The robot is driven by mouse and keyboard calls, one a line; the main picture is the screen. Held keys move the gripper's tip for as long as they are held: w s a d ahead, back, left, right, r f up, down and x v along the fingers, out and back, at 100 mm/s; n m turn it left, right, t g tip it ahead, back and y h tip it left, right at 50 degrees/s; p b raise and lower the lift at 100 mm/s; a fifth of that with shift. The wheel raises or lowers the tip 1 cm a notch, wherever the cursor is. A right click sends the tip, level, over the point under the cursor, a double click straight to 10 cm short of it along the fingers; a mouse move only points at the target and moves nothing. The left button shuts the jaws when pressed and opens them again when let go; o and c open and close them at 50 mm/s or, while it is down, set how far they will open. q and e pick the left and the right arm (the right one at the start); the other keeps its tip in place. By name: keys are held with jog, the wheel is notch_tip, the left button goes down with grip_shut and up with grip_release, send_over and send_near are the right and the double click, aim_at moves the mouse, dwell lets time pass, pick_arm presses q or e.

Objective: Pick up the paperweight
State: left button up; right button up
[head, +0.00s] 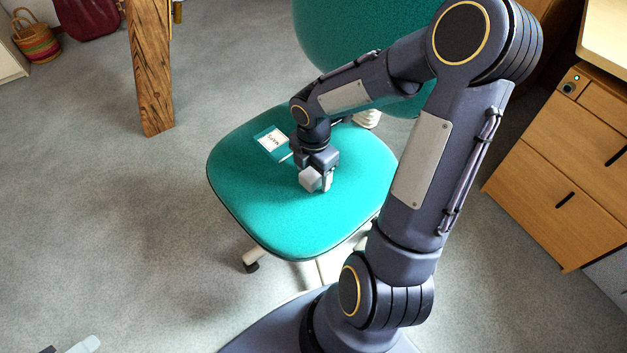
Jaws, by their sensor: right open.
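A small pale grey block (310,179), which looks like the paperweight, is at the fingers of my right gripper (319,183), low over the teal chair seat (265,205). My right gripper points down and is open; one light finger shows just right of the block. The gripper hides part of the block, and I cannot tell whether the fingers touch it. Part of what looks like my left gripper (82,345) shows at the bottom left edge, cut off by the frame, far from the chair.
A teal item with a white lettered label (273,141) lies on the seat, behind and left of my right gripper. The chair's backrest (345,35) rises behind. A wooden post (150,70) stands back left, a drawer cabinet (555,165) right.

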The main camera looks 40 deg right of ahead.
jog(key=shift+f, duration=0.1)
jog(key=shift+c, duration=0.5)
jog(key=c, duration=1.1)
